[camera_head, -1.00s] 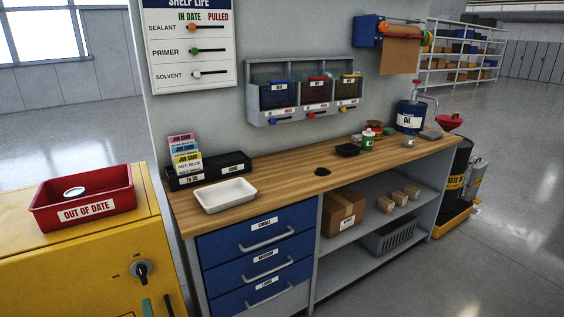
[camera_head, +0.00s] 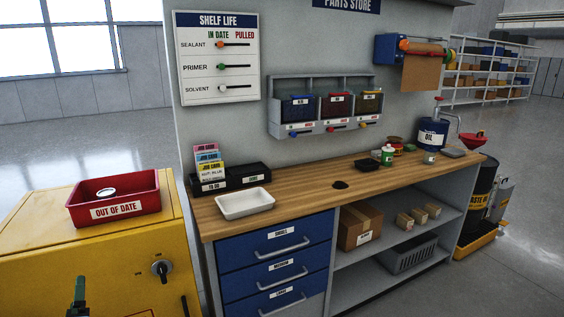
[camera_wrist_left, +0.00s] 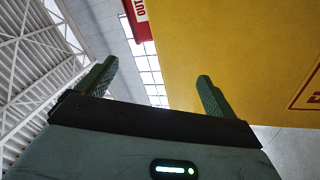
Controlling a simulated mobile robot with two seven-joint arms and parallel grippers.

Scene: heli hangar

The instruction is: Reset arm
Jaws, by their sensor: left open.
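My left gripper (camera_head: 79,297) shows at the bottom left of the head view, in front of the yellow cabinet (camera_head: 120,262). Only a green finger and a bit of its mount show there. In the left wrist view, the left gripper (camera_wrist_left: 156,88) has its two green fingers wide apart with nothing between them. The yellow cabinet (camera_wrist_left: 235,60) fills the upper right of that view, apart from the fingers as far as I can tell. My right gripper is in neither view.
A red OUT OF DATE tray (camera_head: 115,208) sits on the cabinet. To its right stands a wooden workbench (camera_head: 300,193) with a white tray (camera_head: 244,203), a card rack (camera_head: 209,175) and blue drawers (camera_head: 275,240). Open grey floor (camera_head: 60,150) lies behind the cabinet.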

